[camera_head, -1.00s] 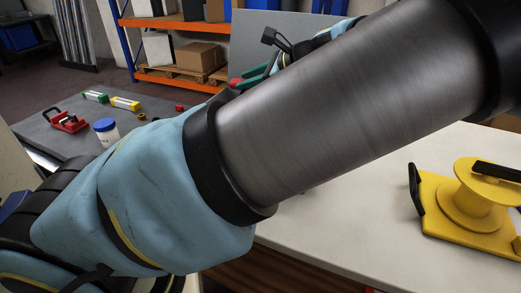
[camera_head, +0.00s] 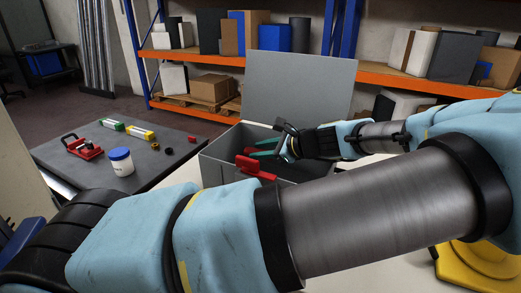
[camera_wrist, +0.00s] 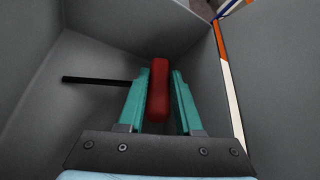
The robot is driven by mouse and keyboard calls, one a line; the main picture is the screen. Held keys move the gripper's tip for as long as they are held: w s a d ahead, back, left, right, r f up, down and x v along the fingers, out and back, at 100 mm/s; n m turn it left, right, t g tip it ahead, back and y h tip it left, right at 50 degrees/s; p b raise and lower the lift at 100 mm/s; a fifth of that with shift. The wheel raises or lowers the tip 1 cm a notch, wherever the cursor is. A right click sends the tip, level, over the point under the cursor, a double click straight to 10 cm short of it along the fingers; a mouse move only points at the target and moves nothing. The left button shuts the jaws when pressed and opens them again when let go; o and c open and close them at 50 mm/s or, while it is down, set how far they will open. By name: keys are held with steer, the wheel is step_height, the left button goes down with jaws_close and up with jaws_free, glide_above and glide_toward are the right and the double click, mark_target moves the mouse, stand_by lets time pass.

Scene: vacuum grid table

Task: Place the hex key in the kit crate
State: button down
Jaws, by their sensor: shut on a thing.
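The grey kit crate (camera_head: 227,173) stands beyond my forearm with its grey lid (camera_head: 300,85) raised at the back. My gripper (camera_head: 258,152) has teal fingers and is at the crate's opening, near the front left part. In the wrist view my gripper (camera_wrist: 159,85) is shut on the red handle (camera_wrist: 158,90) of the hex key. A thin black rod (camera_wrist: 95,80), which looks like the key's shaft, sticks out to the left. Grey crate walls surround it. In the head view red parts (camera_head: 256,170) show beside the fingertips. I cannot tell whether the key touches the crate floor.
A dark table at left holds a red clamp-like tool (camera_head: 83,147), a white jar with blue lid (camera_head: 121,162), green (camera_head: 111,125) and yellow (camera_head: 140,133) pieces and small parts. A yellow fixture (camera_head: 475,265) is at lower right. Orange shelving (camera_head: 190,57) stands behind.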

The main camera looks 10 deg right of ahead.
steer(key=c, duration=0.6)
jaws_free()
steer(key=b+v, duration=0.2)
steer(key=v, duration=1)
steer(key=shift+r, duration=0.1)
